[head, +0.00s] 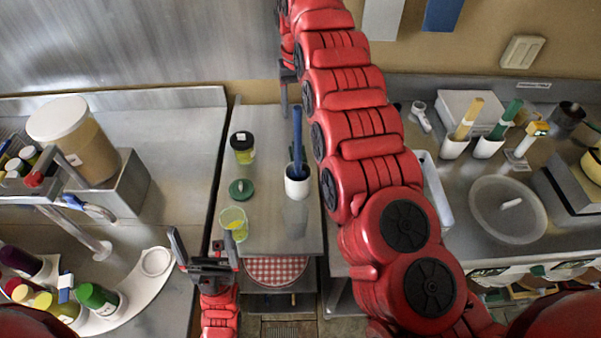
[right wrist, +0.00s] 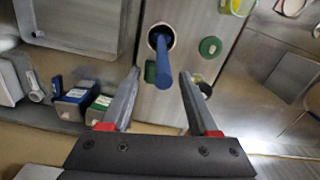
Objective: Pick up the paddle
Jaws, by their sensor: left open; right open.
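The paddle, seen as a blue handle (head: 297,135), stands upright in a white cup (head: 297,184) on the middle counter. In the right wrist view the blue handle (right wrist: 163,62) rises from the cup (right wrist: 160,36), its end lying between my right fingertips. My right gripper (right wrist: 160,74) is open, with a finger on each side of the handle and gaps visible. In the head view my right arm hides most of that gripper. My left gripper (head: 205,252) is open and empty, low at the left of the middle counter, away from the paddle.
A dark-lidded jar (head: 242,148), a green lid (head: 241,189) and a cup with yellow content (head: 233,222) stand left of the white cup. A large bucket (head: 75,140) is on the left. On the right counter are white holders with handled tools (head: 456,147) and a round translucent lid (head: 508,215).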

